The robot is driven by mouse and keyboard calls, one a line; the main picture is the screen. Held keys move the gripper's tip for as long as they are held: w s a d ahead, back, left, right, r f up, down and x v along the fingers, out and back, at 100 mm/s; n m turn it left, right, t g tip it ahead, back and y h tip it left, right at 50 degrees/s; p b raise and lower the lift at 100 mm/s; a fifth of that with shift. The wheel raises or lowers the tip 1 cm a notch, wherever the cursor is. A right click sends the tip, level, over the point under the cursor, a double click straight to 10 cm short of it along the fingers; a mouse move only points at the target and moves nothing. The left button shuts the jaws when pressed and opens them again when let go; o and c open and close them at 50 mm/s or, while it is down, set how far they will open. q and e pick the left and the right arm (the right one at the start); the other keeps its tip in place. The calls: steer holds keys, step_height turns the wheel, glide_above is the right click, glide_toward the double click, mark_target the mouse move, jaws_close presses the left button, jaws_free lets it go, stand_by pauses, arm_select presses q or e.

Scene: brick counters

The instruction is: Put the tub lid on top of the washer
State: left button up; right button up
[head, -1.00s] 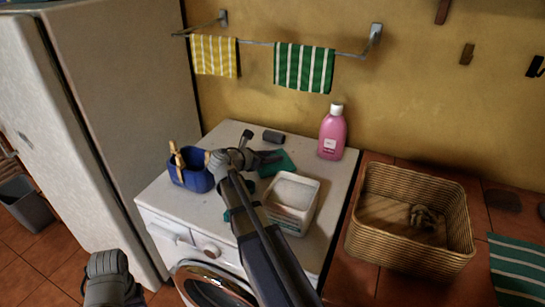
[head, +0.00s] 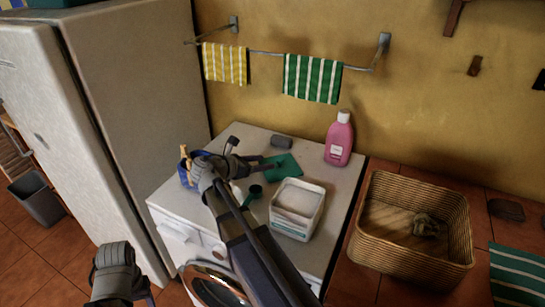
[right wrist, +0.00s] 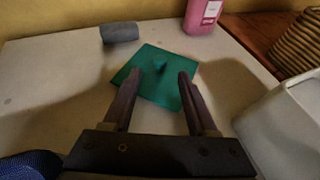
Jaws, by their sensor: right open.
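The tub lid is a flat green square with a small knob (head: 287,167), lying on the white washer top (head: 330,184). It also shows in the right wrist view (right wrist: 158,73). My right gripper (head: 262,162) is open and empty at the lid's left edge in the head view. In the right wrist view its two fingers (right wrist: 157,82) reach toward the lid, one on each side of the knob. I cannot tell whether they touch it. The open white tub (head: 297,208) stands just in front of the lid. My left arm's end (head: 118,278) shows at bottom left; its fingers are unclear.
A blue peg basket (head: 184,173) is partly hidden by my right arm. A wicker basket (head: 365,243) stands right of the washer.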

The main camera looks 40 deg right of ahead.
arm_select(q)
steer(key=shift+r+p, duration=0.35)
steer(key=shift+r, duration=0.2)
arm_select(e)
steer(key=shift+v, duration=1.55)
arm_select(q)
steer(key=shift+r, duration=0.1)
steer(key=shift+c, duration=0.2)
